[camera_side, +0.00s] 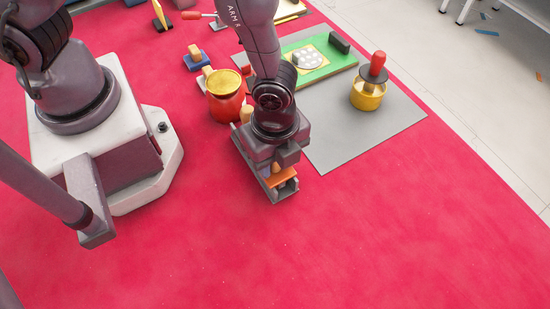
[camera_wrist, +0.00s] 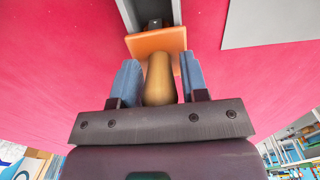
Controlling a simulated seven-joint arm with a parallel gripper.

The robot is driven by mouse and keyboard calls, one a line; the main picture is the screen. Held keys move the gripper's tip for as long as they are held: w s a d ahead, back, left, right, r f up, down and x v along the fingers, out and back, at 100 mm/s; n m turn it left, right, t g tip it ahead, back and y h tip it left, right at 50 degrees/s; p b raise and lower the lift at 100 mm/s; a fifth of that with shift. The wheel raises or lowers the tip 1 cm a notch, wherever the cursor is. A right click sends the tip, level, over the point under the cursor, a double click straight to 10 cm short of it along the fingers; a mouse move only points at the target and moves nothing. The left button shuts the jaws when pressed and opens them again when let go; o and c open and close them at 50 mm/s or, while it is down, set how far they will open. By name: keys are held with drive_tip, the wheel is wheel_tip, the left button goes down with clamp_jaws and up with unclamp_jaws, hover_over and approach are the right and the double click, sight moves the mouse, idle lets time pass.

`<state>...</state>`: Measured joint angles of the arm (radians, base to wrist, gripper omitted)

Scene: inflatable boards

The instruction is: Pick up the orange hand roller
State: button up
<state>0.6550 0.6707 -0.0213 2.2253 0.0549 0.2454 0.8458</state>
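The orange hand roller (camera_wrist: 157,41) has an orange head and a tan wooden handle (camera_wrist: 159,82). In the wrist view the handle lies between the two fingers of my gripper (camera_wrist: 160,78). The blue finger pads stand on either side of the handle with narrow gaps, so my gripper looks open around it. In the side view my gripper (camera_side: 272,158) is low over a grey holder, and part of the orange head (camera_side: 282,177) shows below it. The rest of the roller is hidden there by my gripper.
The grey holder (camera_side: 284,192) is under my gripper on the red mat. A red pot with a yellow top (camera_side: 225,105) stands close behind. A green board (camera_side: 330,70) and a yellow can with a red-handled tool (camera_side: 368,97) are on a grey sheet. The front mat is clear.

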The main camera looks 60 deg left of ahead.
drive_tip(key=c, duration=0.6)
drive_tip(key=shift+c, duration=0.2)
wheel_tip(320, 180, up, 10)
drive_tip(key=shift+r, duration=0.1)
